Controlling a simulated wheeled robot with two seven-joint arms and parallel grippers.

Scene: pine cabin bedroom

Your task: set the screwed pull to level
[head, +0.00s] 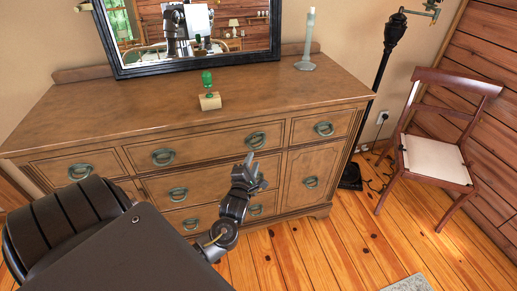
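The brown wooden dresser (225,171) carries several green-grey metal pulls on its drawer fronts. In the top row are a far-left pull (81,172), a left-middle pull (163,157), a right-middle pull (255,140) and a far-right pull (324,128). Lower down are a middle-left pull (178,194), a bottom-left pull (190,224), a bottom-right pull (256,210) and a door pull (311,182). I cannot tell which one is askew. My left gripper (257,171) looks open, in front of the middle drawer's right part, covering any pull there. My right gripper is out of view.
On the dresser top are a green figure on a wooden block (209,101), a pale candlestick (307,45) and a dark-framed mirror (135,71). A chair (440,158) and a black lamp stand (386,50) stand to the right.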

